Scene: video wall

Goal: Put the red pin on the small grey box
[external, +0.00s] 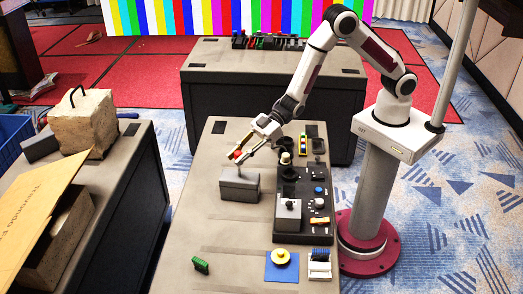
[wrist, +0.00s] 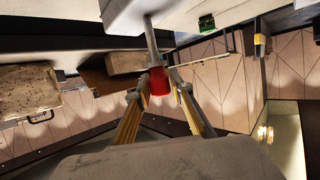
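The red pin has a red head (external: 236,154) and a thin grey shaft; in the wrist view its red part (wrist: 158,82) sits between my two fingertips. My gripper (external: 243,152) appears shut on the red head, above the small grey box (external: 239,187). The shaft points down and its end appears to meet the box top; exact contact is hard to tell. In the wrist view the shaft runs up to the box's grey surface (wrist: 125,14). The box stands on the bench left of the dark panel.
A dark panel (external: 316,205) with knobs and a grey block with a black knob (external: 288,214) stands close on the right. A green part (external: 200,265) and a yellow disc on a blue plate (external: 281,257) lie at the front. The bench left of the box is clear.

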